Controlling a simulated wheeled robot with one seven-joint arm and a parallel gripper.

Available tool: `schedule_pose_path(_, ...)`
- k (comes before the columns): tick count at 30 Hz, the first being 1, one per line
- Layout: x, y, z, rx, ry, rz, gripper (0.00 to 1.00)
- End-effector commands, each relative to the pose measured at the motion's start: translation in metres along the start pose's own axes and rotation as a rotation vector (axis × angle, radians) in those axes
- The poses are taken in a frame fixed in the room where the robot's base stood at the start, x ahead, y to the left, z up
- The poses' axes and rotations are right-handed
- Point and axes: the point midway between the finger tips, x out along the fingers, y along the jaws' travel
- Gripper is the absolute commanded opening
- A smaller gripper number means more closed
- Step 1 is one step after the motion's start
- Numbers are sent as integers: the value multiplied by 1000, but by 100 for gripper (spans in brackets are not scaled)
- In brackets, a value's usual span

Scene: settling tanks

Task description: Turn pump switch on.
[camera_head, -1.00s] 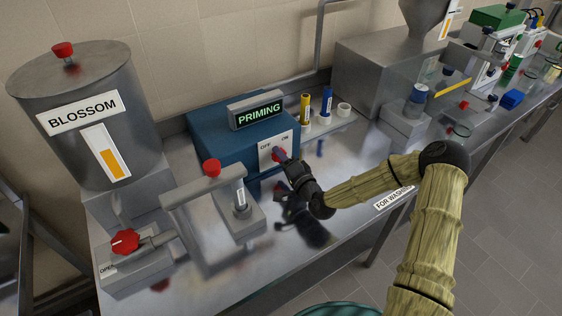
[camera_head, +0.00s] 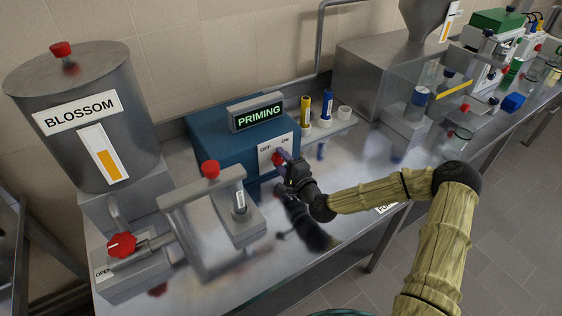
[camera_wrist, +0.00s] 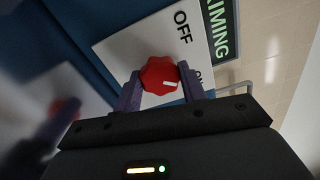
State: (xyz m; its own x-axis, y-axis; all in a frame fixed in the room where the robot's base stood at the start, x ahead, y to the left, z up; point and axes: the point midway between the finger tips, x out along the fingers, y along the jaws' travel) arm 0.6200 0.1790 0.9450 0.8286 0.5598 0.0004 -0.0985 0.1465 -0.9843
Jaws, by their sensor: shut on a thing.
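The pump switch is a red knob (camera_wrist: 160,76) on a white plate (camera_wrist: 125,50) marked OFF and ON, on the front of a blue box (camera_head: 215,150). In the wrist view its white mark points right, toward the ON label, which is partly hidden behind a finger. OFF lies up and to the right of the knob. My gripper (camera_wrist: 160,88) is shut on the knob, one purple finger on each side. In the head view my gripper (camera_head: 281,159) covers part of the knob. The box's display (camera_head: 258,116) reads PRIMING in green.
A steel BLOSSOM tank (camera_head: 85,110) stands at left. A grey valve with a red handle (camera_head: 121,244) and a red-topped grey fixture (camera_head: 211,170) stand left of my gripper. Yellow (camera_head: 305,111) and blue (camera_head: 326,108) markers stand behind it. The bench's front right is mostly clear.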

Motion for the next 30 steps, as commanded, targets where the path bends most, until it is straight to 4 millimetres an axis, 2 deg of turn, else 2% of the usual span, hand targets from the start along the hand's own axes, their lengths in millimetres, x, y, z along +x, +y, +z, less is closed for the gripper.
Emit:
schedule_pose_path(5, -1, 2, -1, 3, 2, 4, 18)
schedule_pose_path(6, -1, 2, -1, 3, 2, 4, 47)
schedule_pose_path(9, 0, 2, -1, 2, 2, 4, 63)
schedule_pose_path(20, -4, 1, 0, 0, 0, 1, 63)
schedule_pose_path(26, -26, 2, -1, -1, 1, 2, 63)
schedule_pose_path(30, -52, 2, -2, 1, 3, 3, 63)
